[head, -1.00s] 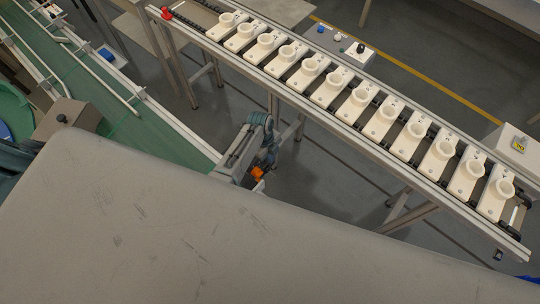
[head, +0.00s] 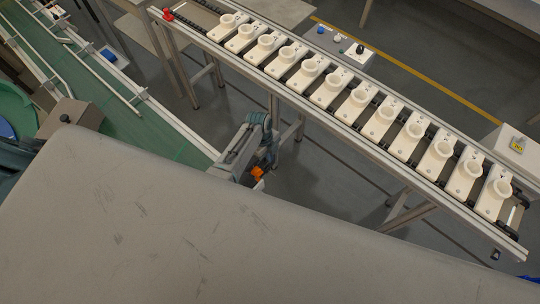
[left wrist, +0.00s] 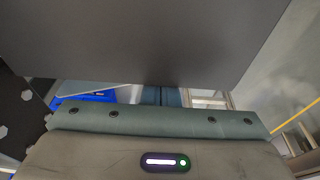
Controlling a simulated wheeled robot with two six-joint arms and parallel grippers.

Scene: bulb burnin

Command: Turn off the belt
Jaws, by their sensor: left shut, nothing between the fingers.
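The belt (head: 345,117) is a raised conveyor running from top left to lower right in the head view. It carries a row of white holders with round cups. A red button-like part (head: 167,14) sits at its far left end. A grey control box (head: 335,45) with blue, white and black knobs stands behind the belt. My left gripper (head: 258,173), with an orange part, is shut and empty. It is low in front of the belt, apart from it, and partly hidden by the grey surface in the foreground. My right gripper is out of view.
A green conveyor (head: 150,130) with metal rails runs along the left. A pale box with a yellow label (head: 517,145) stands beyond the belt's right end. Grey floor with a yellow line lies behind the belt. A dark grey panel fills the upper left wrist view.

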